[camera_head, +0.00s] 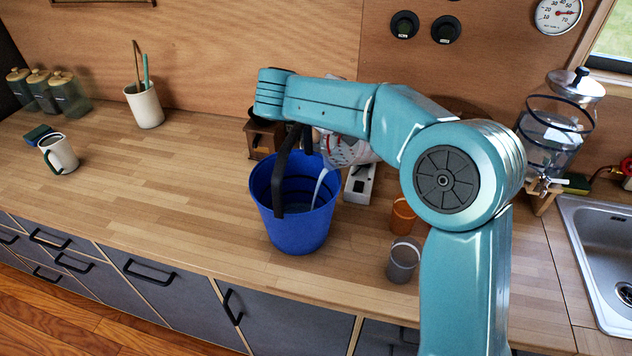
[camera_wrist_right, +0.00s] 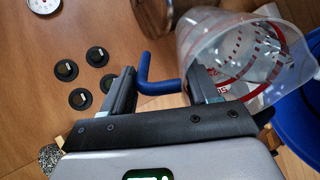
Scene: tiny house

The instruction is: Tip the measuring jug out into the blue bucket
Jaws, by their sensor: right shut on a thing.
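The clear measuring jug (camera_head: 350,150) with red markings is tilted above the right rim of the blue bucket (camera_head: 298,232). A pale stream (camera_head: 319,188) falls from its lip into the bucket. The bucket stands upright on the counter, with a dark bar, seemingly its handle, across its opening. In the right wrist view the jug (camera_wrist_right: 242,50) lies on its side, and my right gripper (camera_wrist_right: 162,80) is shut on its blue handle (camera_wrist_right: 160,87). The bucket (camera_wrist_right: 300,125) shows at that view's right edge. My left gripper is not in view.
An orange cup (camera_head: 403,217) and a grey cup (camera_head: 402,262) stand right of the bucket. A white socket box (camera_head: 360,184) and a wooden grinder (camera_head: 263,138) are behind it. A glass dispenser (camera_head: 555,130) and sink (camera_head: 605,240) are far right.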

